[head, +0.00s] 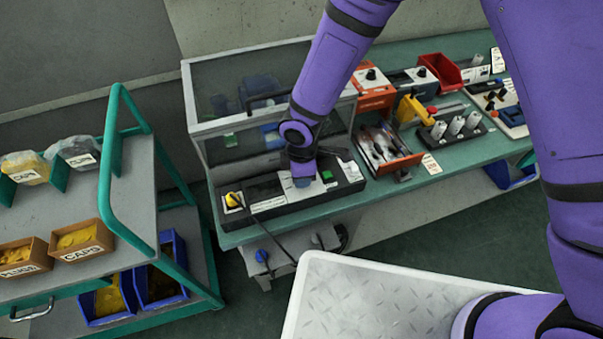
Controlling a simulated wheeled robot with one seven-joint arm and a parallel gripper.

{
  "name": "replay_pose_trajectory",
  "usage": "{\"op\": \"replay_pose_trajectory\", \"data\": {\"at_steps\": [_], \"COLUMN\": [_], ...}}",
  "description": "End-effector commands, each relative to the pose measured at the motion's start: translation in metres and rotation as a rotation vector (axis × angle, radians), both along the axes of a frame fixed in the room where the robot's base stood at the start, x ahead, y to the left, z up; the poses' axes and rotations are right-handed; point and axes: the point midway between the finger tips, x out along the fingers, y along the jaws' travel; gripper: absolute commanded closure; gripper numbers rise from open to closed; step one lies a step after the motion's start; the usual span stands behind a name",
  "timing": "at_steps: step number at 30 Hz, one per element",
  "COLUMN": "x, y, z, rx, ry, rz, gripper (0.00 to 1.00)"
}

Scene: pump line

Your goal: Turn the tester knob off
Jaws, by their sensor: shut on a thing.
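The tester (268,211) is a long black panel with white labels, a dark display and a green button, at the front of a clear-hooded case on the green bench. My gripper (302,180) points down at the right half of this panel. It is shut on a small blue-grey part there, which looks like a knob. The jaws hide most of it, so its turn position cannot be read. A yellow knob (233,199) on a white plate sits at the panel's left end, apart from my gripper.
The clear hood (235,90) stands close behind my gripper. Right of it are an open drawer of tools (388,150), a red bin (439,70) and small fixtures. A green-framed cart (112,215) with boxes stands left. A blue-handled valve (262,256) is below the bench.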

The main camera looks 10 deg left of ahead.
Motion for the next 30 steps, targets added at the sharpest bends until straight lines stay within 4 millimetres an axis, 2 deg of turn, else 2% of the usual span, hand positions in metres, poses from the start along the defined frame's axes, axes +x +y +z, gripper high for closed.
{"op": "replay_pose_trajectory", "data": {"at_steps": [6, 15, 30], "x": [0.0005, 0.0007, 0.0009], "y": [-0.0004, -0.0004, -0.0002], "z": [-0.0001, 0.0001, 0.0002], "rx": [0.000, -0.001, -0.001], "ry": [0.000, 0.000, -0.001], "rz": [0.188, 0.377, 0.473], "gripper": [0.95, 0.95, 0.95]}}
